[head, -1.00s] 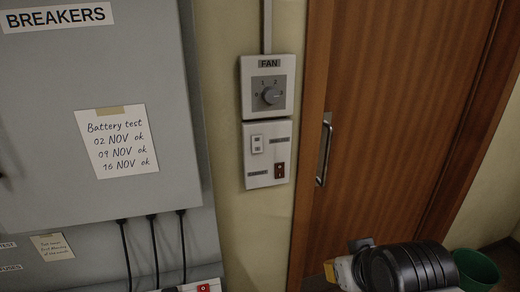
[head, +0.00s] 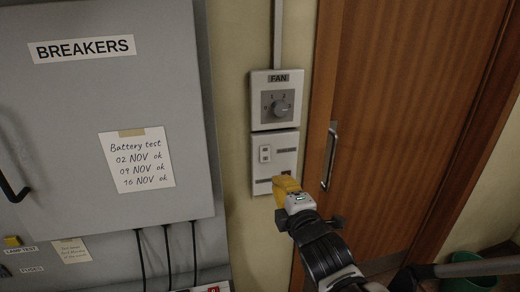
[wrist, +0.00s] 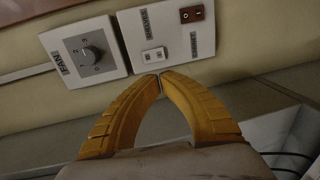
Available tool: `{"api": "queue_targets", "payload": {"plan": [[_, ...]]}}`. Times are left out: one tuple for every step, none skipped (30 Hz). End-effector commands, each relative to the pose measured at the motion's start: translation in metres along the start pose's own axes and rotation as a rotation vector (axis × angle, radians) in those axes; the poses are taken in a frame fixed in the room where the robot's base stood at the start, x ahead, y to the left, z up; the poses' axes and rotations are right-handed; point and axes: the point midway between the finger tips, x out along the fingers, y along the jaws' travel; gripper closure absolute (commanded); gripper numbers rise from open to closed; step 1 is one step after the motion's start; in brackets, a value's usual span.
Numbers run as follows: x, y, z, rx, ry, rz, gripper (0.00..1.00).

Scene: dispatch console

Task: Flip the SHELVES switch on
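A white switch plate (head: 264,157) is on the wall under the FAN dial. It has a small white switch (head: 265,153) and a dark red rocker (wrist: 192,14) with marks on its face. My gripper (head: 284,181) has yellow fingers in front of the plate's lower right, mostly covering the red rocker in the head view. In the wrist view its fingertips (wrist: 160,76) meet with nothing between them, near the plate's edge by the white switch. Whether they touch the plate is unclear.
The FAN dial plate (head: 277,101) is just above. A grey breaker cabinet (head: 70,90) with a paper note stands at left. A wooden door (head: 400,120) with a metal handle (head: 330,157) is at right. A green bin (head: 465,264) is at lower right.

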Motion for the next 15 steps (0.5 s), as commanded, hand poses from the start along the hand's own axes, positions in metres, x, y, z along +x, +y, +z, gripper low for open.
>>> {"api": "queue_targets", "payload": {"plan": [[0.000,0.001,-0.001,-0.010,0.003,0.005,1.00],[0.000,0.001,-0.002,-0.013,0.004,0.006,1.00],[0.000,0.001,-0.002,-0.015,0.004,0.007,1.00],[0.000,0.001,-0.002,-0.014,0.004,0.007,1.00],[0.000,0.001,-0.001,-0.014,0.004,0.006,1.00],[0.000,0.001,-0.001,-0.013,0.003,0.006,1.00],[0.000,0.001,-0.001,-0.013,0.003,0.006,1.00],[0.000,0.001,-0.001,-0.013,0.003,0.006,1.00],[0.000,0.001,-0.001,-0.012,0.003,0.005,1.00],[0.001,0.001,-0.001,-0.012,0.003,0.005,1.00],[0.001,0.000,-0.001,-0.011,0.003,0.005,1.00],[0.003,0.000,-0.001,-0.011,0.003,0.005,1.00],[0.005,0.000,-0.001,-0.011,0.003,0.005,1.00],[0.008,0.000,-0.001,-0.010,0.003,0.005,1.00],[0.013,0.000,-0.001,-0.010,0.002,0.005,1.00]]}}
